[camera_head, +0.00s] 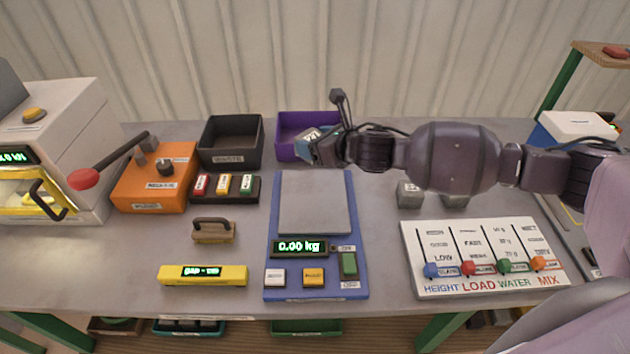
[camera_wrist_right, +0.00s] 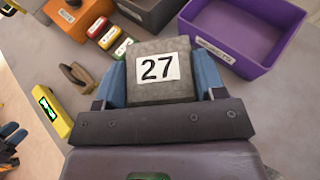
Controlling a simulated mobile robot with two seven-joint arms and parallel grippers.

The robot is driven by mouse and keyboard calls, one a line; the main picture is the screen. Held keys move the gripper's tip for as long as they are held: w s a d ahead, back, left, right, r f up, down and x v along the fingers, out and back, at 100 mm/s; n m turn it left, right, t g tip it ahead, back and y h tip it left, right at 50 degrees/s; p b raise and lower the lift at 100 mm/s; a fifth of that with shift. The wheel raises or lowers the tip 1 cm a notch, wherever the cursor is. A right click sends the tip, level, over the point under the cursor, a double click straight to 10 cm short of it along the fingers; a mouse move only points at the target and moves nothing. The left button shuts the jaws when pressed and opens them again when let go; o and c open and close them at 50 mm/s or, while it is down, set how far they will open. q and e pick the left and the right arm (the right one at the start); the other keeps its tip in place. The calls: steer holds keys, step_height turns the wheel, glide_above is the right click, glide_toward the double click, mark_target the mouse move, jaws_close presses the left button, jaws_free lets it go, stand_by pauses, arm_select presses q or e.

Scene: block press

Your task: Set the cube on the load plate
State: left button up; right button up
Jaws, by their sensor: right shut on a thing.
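My right gripper (camera_head: 318,147) is shut on a grey concrete cube labelled 27 (camera_wrist_right: 157,84). The blue fingers hold its left and right sides in the right wrist view. In the head view the gripper hides most of the cube; it is in front of the purple bin, above and behind the scale. The blue scale (camera_head: 267,262) has a bare grey square plate (camera_head: 315,203) and reads 0.00 kg. The press (camera_head: 75,110) is at the far left, partly cut off. No plate is labelled as the load plate.
The purple bin (camera_head: 290,152) and dark bin (camera_head: 230,164) stand at the back. Two grey blocks (camera_head: 410,194) lie partly under my right arm, behind the slider board (camera_head: 480,285).

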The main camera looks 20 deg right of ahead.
step_height(320, 180, down, 12)
steer(key=shift+r+b, duration=0.1)
steer(key=shift+b, duration=0.35)
steer(key=shift+f, duration=0.2)
steer(key=o, duration=1.2)
steer(key=shift+r, duration=0.15)
steer(key=shift+s+d, duration=0.15)
steer(key=v, duration=1.1)
steer(key=shift+s+d, duration=0.1)
steer(key=shift+s+r, duration=0.15)
steer(key=shift+s, duration=0.05)
